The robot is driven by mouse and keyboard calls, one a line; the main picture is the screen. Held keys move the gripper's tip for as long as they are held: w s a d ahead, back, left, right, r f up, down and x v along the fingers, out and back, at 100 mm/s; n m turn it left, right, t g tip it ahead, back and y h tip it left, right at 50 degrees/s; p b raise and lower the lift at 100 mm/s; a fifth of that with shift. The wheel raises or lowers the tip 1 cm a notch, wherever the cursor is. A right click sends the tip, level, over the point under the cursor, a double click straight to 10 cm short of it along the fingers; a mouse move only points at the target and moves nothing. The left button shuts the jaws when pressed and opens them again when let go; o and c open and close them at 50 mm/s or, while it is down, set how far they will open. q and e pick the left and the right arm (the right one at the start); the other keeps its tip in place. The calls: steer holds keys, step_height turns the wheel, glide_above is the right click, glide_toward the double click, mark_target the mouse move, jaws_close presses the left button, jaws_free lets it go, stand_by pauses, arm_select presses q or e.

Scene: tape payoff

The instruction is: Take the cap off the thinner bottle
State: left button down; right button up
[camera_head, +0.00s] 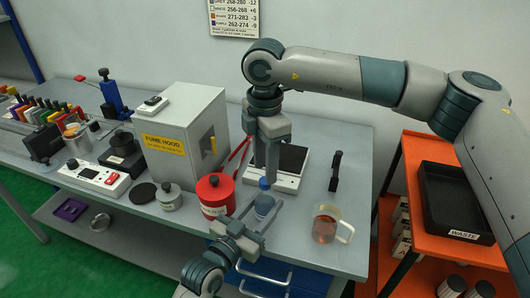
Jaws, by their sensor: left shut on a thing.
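A small translucent grey-blue bottle (264,206) stands at the table's front, right of the red can. A blue cap (265,183) shows just above its top; I cannot tell whether cap and bottle touch. My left gripper (258,224) comes in from the front edge and is shut on the bottle. My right gripper (267,177) points straight down over the bottle, its fingertips at the cap. Its fingers overlap in this view, so I cannot tell whether they are open or shut on the cap.
A red can (215,194) stands close left of the bottle. A glass beaker of brown liquid (325,226) stands to the right, with a black upright tool (335,171) behind it. The fume hood (183,135) is at the left. An orange cart holds a black waste tray (458,236).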

steer(key=shift+f, duration=1.65)
steer(key=shift+c, duration=0.2)
jaws_close()
